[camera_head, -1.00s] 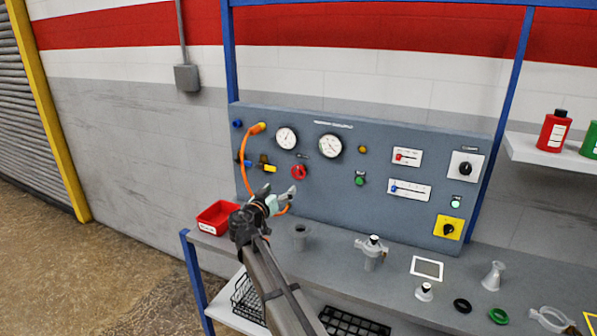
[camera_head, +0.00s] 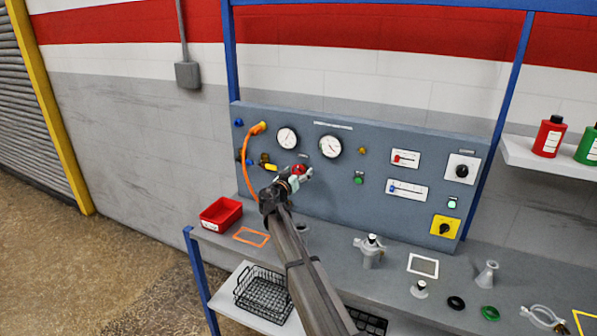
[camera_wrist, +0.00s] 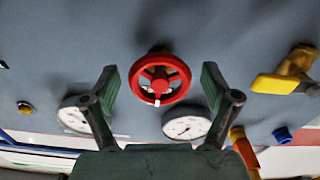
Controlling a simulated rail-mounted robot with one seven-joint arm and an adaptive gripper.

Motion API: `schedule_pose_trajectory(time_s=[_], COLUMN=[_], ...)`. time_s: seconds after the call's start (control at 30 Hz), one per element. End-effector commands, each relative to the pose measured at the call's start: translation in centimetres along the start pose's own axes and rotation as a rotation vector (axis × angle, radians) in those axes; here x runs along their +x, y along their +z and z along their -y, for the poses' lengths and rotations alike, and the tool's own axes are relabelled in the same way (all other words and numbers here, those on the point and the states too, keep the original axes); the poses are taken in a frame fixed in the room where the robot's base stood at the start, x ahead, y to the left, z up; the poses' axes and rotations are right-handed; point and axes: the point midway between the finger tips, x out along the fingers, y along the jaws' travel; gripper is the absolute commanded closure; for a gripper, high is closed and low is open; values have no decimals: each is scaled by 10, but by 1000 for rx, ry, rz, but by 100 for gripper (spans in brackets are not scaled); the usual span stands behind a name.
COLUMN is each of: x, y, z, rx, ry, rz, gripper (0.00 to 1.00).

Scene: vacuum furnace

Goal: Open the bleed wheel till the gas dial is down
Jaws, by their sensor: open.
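The red bleed wheel (camera_head: 299,169) is on the grey panel below two white round dials, the left dial (camera_head: 287,138) and the right dial (camera_head: 330,147). Which of them is the gas dial I cannot read. My gripper (camera_head: 299,180) is at the wheel and partly covers it. In the wrist view, the wheel (camera_wrist: 160,79) appears whole between my two open, spread fingers (camera_wrist: 159,84), with gaps on both sides. No finger visibly touches it. The two dials show there upside down, partly behind the fingers, their needles too small to read.
A yellow-handled valve (camera_head: 269,167) and an orange hose (camera_head: 244,165) are left of the wheel. A green button (camera_head: 359,177) is to the right. The bench below holds a red bin (camera_head: 221,214), a grey valve fitting (camera_head: 371,250) and loose parts.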

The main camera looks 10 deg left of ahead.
Motion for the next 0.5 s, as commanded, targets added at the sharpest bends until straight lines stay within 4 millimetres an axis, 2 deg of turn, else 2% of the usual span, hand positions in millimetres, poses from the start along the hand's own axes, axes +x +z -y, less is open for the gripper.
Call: schedule_pose_trajectory(time_s=[0.2, 0.37, 0.4, 0.5], x=[0, 0, 0, 0], y=[0, 0, 0, 0], z=[0, 0, 0, 0], rx=[0, 0, 0, 0], ry=[0, 0, 0, 0], rz=[0, 0, 0, 0], gripper=[13, 70, 74, 74])
